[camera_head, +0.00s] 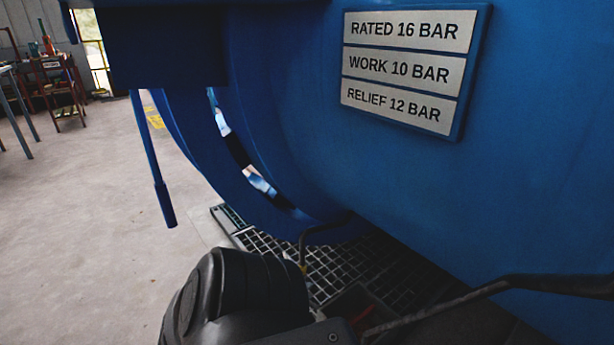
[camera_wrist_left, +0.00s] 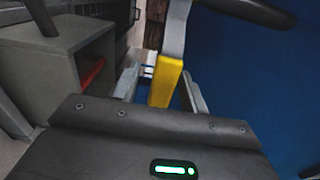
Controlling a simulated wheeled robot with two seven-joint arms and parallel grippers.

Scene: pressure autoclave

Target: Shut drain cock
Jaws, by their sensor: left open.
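A yellow lever-like part (camera_wrist_left: 166,82), which looks like the drain cock's handle, stands below a grey pipe (camera_wrist_left: 177,28) in the left wrist view. My left gripper (camera_wrist_left: 162,74) is open, with one finger on each side of the yellow part. Gaps show beside it, but contact is hard to judge. In the head view my left wrist (camera_head: 240,300) fills the bottom centre, and the fingers and yellow part cannot be made out there. My right gripper is not in view.
The blue vessel (camera_head: 400,190) with its rating plate (camera_head: 405,72) overhangs at right. A dark bent bar (camera_head: 500,285) crosses in front of it. A floor grating (camera_head: 330,268) lies below. A grey box (camera_wrist_left: 85,62) with a red strip stands left of the gripper. Open floor lies left.

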